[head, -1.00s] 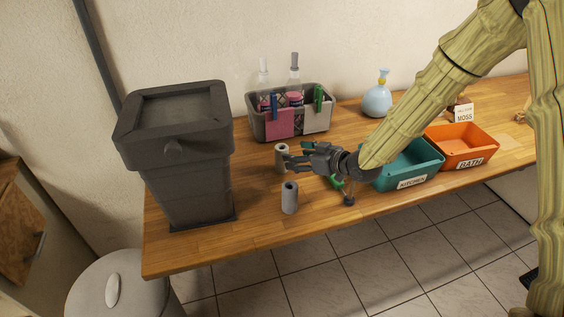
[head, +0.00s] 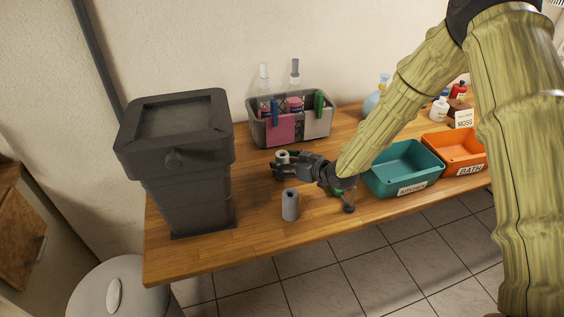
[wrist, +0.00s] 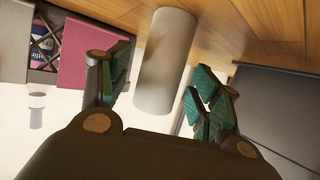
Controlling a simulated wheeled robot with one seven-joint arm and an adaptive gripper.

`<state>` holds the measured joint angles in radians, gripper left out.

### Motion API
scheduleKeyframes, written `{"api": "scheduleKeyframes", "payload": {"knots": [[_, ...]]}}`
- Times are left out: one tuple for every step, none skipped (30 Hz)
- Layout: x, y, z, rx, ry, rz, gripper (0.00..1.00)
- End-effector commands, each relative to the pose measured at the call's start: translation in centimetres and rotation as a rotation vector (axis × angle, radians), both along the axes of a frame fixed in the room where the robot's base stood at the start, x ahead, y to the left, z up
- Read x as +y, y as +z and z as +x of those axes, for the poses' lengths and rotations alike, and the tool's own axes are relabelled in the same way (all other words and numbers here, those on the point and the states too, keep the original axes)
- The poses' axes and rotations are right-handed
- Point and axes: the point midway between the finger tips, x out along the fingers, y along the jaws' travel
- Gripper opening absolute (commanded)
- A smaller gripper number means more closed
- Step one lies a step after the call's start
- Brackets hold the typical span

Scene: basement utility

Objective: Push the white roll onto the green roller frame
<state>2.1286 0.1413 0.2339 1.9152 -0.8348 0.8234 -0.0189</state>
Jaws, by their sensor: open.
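The white roll (head: 282,156) stands upright on the wooden table, partly hidden behind my gripper. In the wrist view the roll (wrist: 165,62) is between my fingers, with a gap on each side. My gripper (head: 279,167) is open and low over the table, its fingers pointing left around the roll. It also shows in the wrist view (wrist: 160,100) with green finger pads. The green roller frame (head: 336,192) is mostly hidden under and behind my wrist, with a dark handle end toward the front edge.
A grey roll (head: 290,206) stands in front of my gripper. A dark bin (head: 188,190) is at left, and a grey basket (head: 259,131) behind. A teal tray (head: 403,168) and an orange tray (head: 455,152) are at right. Table between bin and rolls is clear.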

Motion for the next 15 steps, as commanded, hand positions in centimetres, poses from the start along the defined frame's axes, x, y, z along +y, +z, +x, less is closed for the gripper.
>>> {"api": "scheduleKeyframes", "payload": {"knots": [[0.35, -0.09, 0.26, 0.001, 0.001, 0.000, 0.63], [0.51, -0.18, 0.42, 0.001, 0.001, 0.000, 0.63], [0.67, -0.27, 0.62, 0.000, 0.000, 0.000, 0.63], [0.77, -0.35, 0.74, 0.000, 0.000, 0.000, 0.63], [0.85, -0.43, 0.81, 0.000, 0.000, 0.000, 0.63], [0.94, -0.52, 0.86, 0.000, 0.000, 0.000, 0.63], [0.96, -0.58, 0.89, 0.001, 0.000, 0.001, 0.63], [0.99, -0.61, 0.90, 0.001, 0.000, 0.001, 0.63], [0.99, -0.64, 0.91, 0.001, 0.000, 0.001, 0.63], [0.99, -0.64, 0.91, 0.001, 0.000, 0.001, 0.63], [0.99, -0.64, 0.91, 0.001, 0.000, 0.001, 0.63], [0.98, -0.64, 0.90, 0.000, 0.000, 0.000, 0.63], [0.98, -0.64, 0.90, 0.000, 0.000, 0.000, 0.63], [0.98, -0.64, 0.90, 0.000, 0.000, 0.000, 0.63], [0.98, -0.63, 0.91, 0.000, 0.000, 0.000, 0.56]]}}
